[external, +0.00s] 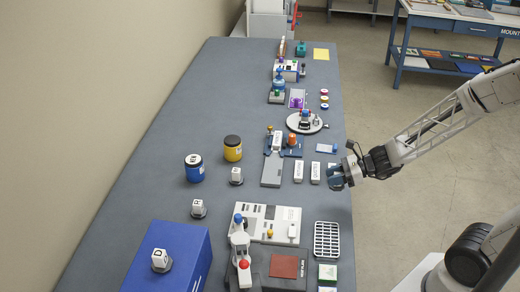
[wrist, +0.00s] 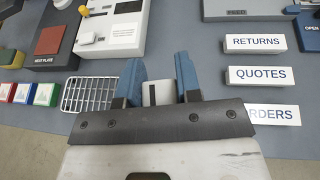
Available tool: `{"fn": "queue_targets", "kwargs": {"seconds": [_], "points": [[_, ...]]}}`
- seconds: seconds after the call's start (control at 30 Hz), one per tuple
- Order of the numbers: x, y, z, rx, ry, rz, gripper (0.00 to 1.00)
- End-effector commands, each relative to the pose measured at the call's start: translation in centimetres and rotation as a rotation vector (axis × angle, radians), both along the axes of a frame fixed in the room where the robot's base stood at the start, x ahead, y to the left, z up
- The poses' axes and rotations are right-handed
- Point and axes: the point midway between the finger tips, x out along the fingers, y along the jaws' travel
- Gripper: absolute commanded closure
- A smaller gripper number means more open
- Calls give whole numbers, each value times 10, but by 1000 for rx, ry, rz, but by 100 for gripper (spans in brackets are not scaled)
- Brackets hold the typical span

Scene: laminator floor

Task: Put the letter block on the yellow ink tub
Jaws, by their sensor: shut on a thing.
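My gripper (external: 340,178) is over the right edge of the table in the external view. In the wrist view its two blue fingers (wrist: 159,76) are shut on a small white block (wrist: 158,90) with a dark mark; its letter cannot be read, and my gripper hides much of it. The yellow ink tub (external: 232,148), with a dark lid, stands upright on the far left part of the table, well away from my gripper. Other white letter blocks on dark round bases stand at the left: one (external: 236,174) near the tub, one (external: 198,206), and one (external: 160,258) on a blue box.
A blue ink tub (external: 194,170) stands beside the yellow one. White label blocks (external: 315,172), a grey tray (external: 271,172) and a wire rack (external: 327,238) are near my gripper. A control panel (external: 268,222) and a red-knobbed press (external: 241,258) stand nearer the front.

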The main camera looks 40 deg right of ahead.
Motion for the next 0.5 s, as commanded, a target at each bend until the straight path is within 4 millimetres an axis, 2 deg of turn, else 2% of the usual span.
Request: {"fn": "queue_targets", "kwargs": {"seconds": [0.1,0.5], "points": [[30,8,8,2,-2,27,100],[124,35,31,4,-3,113,100]]}}
